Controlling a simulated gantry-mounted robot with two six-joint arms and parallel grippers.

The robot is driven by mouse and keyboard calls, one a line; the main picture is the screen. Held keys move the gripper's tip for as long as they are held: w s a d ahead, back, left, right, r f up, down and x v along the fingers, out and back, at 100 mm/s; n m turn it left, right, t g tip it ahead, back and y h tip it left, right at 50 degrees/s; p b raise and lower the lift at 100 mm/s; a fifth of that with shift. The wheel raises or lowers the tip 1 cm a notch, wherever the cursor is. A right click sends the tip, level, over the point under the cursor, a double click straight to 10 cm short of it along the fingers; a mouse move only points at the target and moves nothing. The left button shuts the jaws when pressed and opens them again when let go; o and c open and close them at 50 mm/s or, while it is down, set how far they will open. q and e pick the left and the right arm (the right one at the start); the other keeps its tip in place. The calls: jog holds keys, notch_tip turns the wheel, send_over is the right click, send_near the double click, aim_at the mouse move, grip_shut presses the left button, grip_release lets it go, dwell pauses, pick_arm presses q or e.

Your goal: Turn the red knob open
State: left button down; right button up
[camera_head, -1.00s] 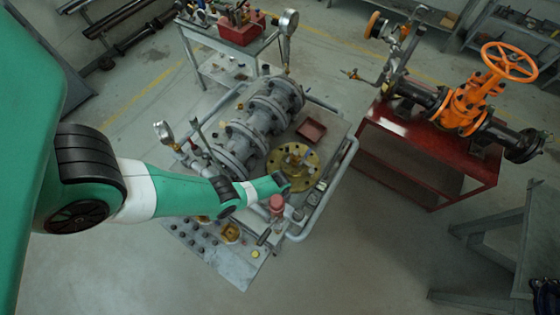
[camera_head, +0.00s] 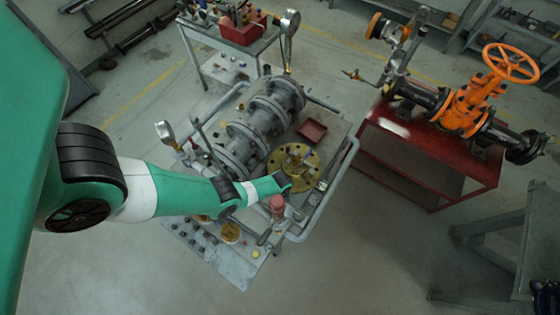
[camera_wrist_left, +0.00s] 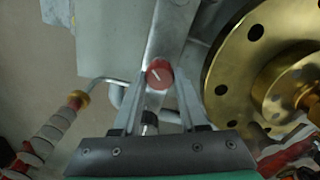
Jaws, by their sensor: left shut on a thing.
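The red knob (camera_wrist_left: 159,74) is a small round cap with a white line across its face. In the left wrist view it sits between the fingertips of my left gripper (camera_wrist_left: 160,82), which is shut on it. The white line is tilted. In the head view my left arm reaches over the pipe rig, and its fingers are hidden by the wrist. A pinkish-red cylinder (camera_head: 277,203) shows just below the wrist there; I cannot tell if it is the same knob. My right gripper is not in view.
A large brass flange (camera_wrist_left: 235,60) lies close to the right of the fingers; it also shows in the head view (camera_head: 308,160). A grey pipe rail (camera_head: 342,175) borders the rig. An orange handwheel valve (camera_head: 470,100) stands on a red bench (camera_head: 400,160) at right.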

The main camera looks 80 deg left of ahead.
pick_arm(q)
jog(key=n, duration=0.4)
jog(key=shift+a+n, duration=0.1)
jog(key=shift+n, duration=2.1)
jog(key=shift+c, duration=2.2)
grip_release()
